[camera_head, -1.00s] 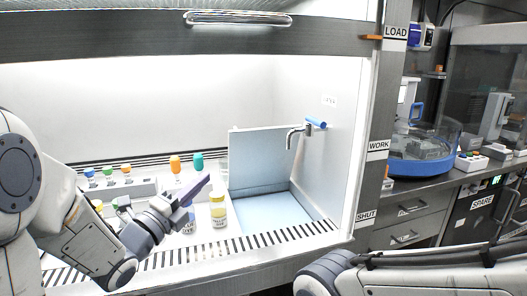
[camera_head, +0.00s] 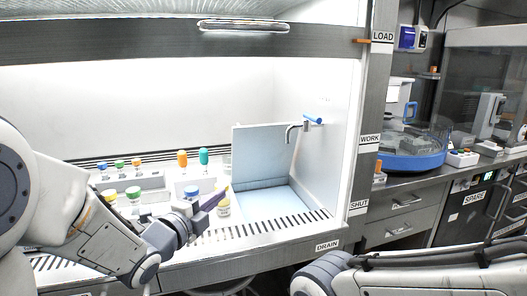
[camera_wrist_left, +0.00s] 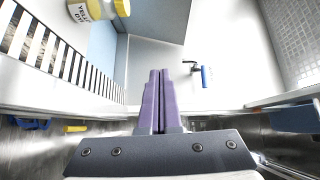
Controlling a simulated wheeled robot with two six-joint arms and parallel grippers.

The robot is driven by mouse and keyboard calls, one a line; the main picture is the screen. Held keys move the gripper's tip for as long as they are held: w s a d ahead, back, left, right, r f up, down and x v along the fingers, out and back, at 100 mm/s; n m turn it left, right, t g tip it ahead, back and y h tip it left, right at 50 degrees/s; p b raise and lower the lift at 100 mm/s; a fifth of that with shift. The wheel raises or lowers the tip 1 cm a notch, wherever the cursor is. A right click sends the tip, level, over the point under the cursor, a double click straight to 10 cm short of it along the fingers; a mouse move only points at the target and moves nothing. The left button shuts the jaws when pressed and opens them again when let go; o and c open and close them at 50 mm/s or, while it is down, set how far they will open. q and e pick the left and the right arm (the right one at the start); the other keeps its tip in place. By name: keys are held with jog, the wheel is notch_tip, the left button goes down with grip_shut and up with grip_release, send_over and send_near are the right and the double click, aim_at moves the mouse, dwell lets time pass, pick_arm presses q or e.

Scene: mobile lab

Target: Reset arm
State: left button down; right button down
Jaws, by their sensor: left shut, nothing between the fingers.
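My left gripper (camera_head: 214,200) reaches in from the left over the front grille of the white hood, its purple fingers together and empty. The fingers also show shut in the left wrist view (camera_wrist_left: 160,97). A yellow-capped bottle (camera_head: 223,206) stands just beyond the fingertips in the head view, partly behind them. In the left wrist view the bottle labelled YELLOW (camera_wrist_left: 95,10) is at the upper left, apart from the fingers. My right arm lies across the lower right of the head view; its gripper is out of view.
Several capped bottles stand in the hood, some in a grey rack (camera_head: 135,185). A blue panelled recess (camera_head: 262,160) with a tap (camera_head: 297,128) is at right. The slotted grille (camera_head: 270,228) edges the hood. A blue round device (camera_head: 410,160) stands on the right bench.

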pick_arm(q)
jog(key=s+d+f+n+g+y, duration=0.4)
jog(key=s+d+f+n+g, duration=0.2)
jog(key=s+f+n+g, duration=0.35)
jog(key=s+f+n+g+y, duration=0.1)
jog(key=s+f+n+g, duration=0.15)
jog(key=s, duration=0.85)
jog(key=s+f+n+g+y, duration=0.1)
jog(key=s+f+n+g, duration=0.2)
jog(key=s, duration=0.8)
notch_tip(320, 180, up, 21)
jog(key=g+p, duration=0.1)
jog(key=p, duration=1.9)
jog(key=shift+r+p, duration=0.2)
jog(key=shift+p, duration=0.15)
jog(key=c, duration=0.7)
grip_release()
jog(key=shift+w+f, duration=0.1)
jog(key=shift+w, duration=0.05)
jog(key=shift+c, duration=0.2)
jog(key=shift+d, duration=0.1)
jog(key=shift+c, duration=0.3)
